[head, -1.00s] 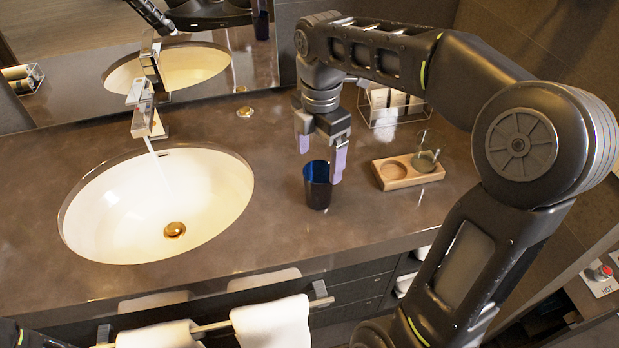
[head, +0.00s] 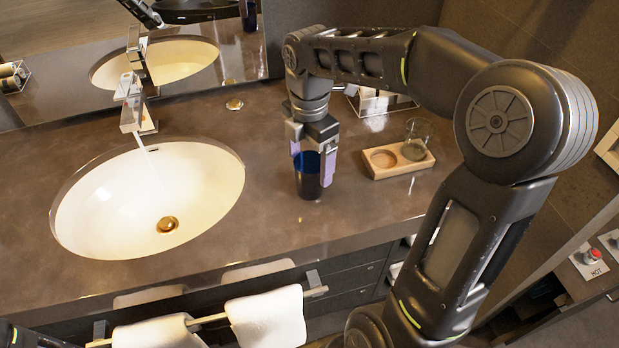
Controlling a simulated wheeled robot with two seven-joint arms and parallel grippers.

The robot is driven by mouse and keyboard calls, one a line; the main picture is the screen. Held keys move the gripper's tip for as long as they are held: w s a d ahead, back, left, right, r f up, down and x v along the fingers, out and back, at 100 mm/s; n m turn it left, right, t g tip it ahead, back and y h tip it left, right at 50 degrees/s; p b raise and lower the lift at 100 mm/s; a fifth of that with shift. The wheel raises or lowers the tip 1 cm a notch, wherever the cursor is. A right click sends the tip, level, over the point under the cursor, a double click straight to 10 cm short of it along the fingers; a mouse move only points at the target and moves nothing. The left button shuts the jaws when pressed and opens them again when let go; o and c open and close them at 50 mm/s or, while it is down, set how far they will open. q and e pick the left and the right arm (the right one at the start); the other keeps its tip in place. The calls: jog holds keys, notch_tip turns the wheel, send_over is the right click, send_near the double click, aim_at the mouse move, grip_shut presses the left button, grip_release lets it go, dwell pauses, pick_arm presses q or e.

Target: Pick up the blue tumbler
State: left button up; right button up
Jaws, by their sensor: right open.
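The blue tumbler (head: 308,180) stands upright on the dark stone counter (head: 345,215), to the right of the sink. My right gripper (head: 313,166) points down at it from above. Its jaws are open, with one pale finger at the left of the tumbler's upper part and the other at its right. I cannot tell whether the fingers touch the glass. The left gripper is not in view; only a bit of my left arm shows at the bottom left corner.
A wooden tray (head: 399,170) with a clear glass (head: 416,139) is right of the tumbler. A wire basket (head: 377,103) stands behind. The sink (head: 110,205) and faucet (head: 132,100) are at left. White towels (head: 268,319) hang at the counter's front.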

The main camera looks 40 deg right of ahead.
notch_tip(320, 180, down, 4)
jog(key=shift+f, duration=0.1)
dwell(0.6)
jog(key=c, duration=1.8)
jog(key=shift+o, duration=0.2)
notch_tip(320, 180, up, 10)
